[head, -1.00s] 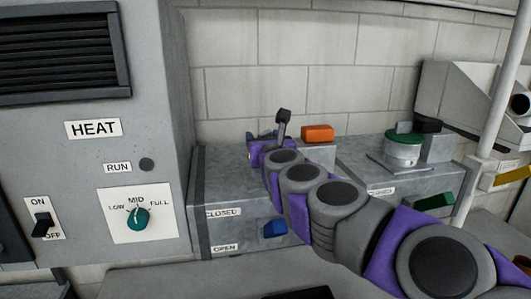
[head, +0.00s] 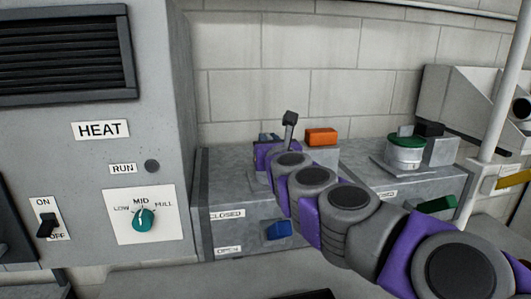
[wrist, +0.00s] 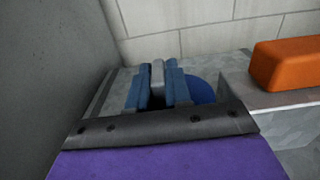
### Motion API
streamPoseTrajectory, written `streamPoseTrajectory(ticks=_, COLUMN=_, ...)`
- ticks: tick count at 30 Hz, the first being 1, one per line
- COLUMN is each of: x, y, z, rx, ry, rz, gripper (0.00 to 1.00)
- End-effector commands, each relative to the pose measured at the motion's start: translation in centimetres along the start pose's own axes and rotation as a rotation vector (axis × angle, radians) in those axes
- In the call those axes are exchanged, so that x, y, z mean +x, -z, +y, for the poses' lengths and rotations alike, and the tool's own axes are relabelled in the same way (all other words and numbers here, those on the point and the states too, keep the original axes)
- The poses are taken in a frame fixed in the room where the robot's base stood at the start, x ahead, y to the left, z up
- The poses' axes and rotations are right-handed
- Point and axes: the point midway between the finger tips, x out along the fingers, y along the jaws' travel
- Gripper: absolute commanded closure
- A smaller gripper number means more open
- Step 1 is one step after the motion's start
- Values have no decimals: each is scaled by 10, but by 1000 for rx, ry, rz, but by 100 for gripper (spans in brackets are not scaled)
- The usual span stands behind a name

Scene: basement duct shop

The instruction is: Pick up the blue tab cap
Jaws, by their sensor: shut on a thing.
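The blue tab cap (wrist: 204,89) shows in the wrist view as a dark blue round edge to the right of the fingers. A grey upright tab (wrist: 157,76) stands between the two blue finger pads. My gripper (wrist: 160,88) is shut on this tab, with a pad on each side. The rest of the cap is hidden behind the fingers and the gripper's dark front edge. In the head view my gripper (head: 268,138) is over the top of the left grey duct box (head: 226,178); the cap cannot be made out clearly there.
An orange block (head: 321,137) stands just right of my gripper. A green-topped canister (head: 404,153) is farther right. A blue lever (head: 279,230) and a green lever (head: 436,205) stick out in front. The grey HEAT cabinet (head: 165,60) stands close on the left.

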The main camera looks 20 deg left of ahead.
Motion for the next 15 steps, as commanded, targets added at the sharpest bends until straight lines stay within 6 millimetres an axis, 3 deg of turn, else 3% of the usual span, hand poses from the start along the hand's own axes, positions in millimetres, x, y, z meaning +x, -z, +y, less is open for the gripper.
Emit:
streamPoseTrajectory(ticks=8, x=0, y=-12, z=-8, rx=1, ry=15, rz=-5, gripper=100)
streamPoseTrajectory(ticks=15, x=0, y=-48, z=-7, rx=-3, ry=15, rz=-5, gripper=100)
